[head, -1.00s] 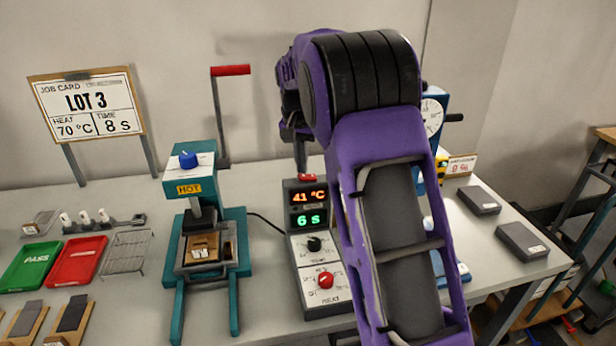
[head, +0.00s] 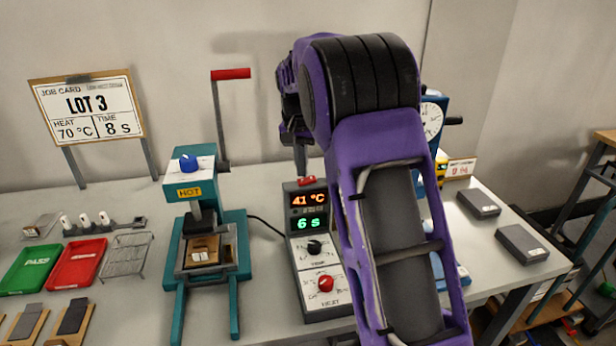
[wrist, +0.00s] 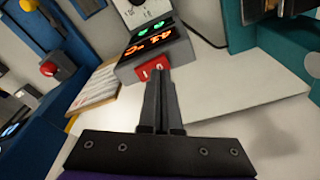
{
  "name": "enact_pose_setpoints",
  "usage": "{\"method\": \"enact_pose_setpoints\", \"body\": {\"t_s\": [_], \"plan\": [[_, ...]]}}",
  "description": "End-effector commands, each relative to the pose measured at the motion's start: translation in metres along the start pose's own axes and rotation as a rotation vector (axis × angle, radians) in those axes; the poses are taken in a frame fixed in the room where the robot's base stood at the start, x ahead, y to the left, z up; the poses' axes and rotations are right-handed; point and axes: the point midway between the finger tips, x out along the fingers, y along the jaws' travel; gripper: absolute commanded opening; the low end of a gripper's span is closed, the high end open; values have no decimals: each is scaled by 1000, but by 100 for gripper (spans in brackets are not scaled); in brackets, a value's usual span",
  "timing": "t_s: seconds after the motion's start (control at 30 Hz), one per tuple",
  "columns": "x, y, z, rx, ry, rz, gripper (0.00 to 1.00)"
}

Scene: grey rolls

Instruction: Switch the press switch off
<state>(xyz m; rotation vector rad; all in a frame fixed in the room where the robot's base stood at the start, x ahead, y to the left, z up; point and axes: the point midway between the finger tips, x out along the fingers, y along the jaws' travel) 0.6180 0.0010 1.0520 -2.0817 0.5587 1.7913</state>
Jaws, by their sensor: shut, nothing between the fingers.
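The red press switch (head: 306,181) sits on top of the grey control box (head: 321,252), whose displays are lit with 41 °C and 6 s. In the wrist view the switch (wrist: 149,66) is a red rocker with pale marks. My gripper (wrist: 159,73) is shut and empty, with its fingertips right at the switch's near edge; whether they touch it I cannot tell. In the head view my gripper (head: 301,170) points down just above the switch, partly hidden by my purple arm.
The teal press (head: 206,230) with its red-handled lever stands left of the box. A blue dial device (head: 433,120) is partly behind my arm. Red and green trays (head: 75,263) lie at left. Grey blocks (head: 521,243) lie at right. The job card (head: 86,110) stands behind.

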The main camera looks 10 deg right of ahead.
Motion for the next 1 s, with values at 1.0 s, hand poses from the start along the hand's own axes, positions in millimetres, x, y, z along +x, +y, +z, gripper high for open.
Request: {"method": "enact_pose_setpoints", "body": {"t_s": [1.0], "plan": [[-60,0,-9,-1,1,0,0]]}}
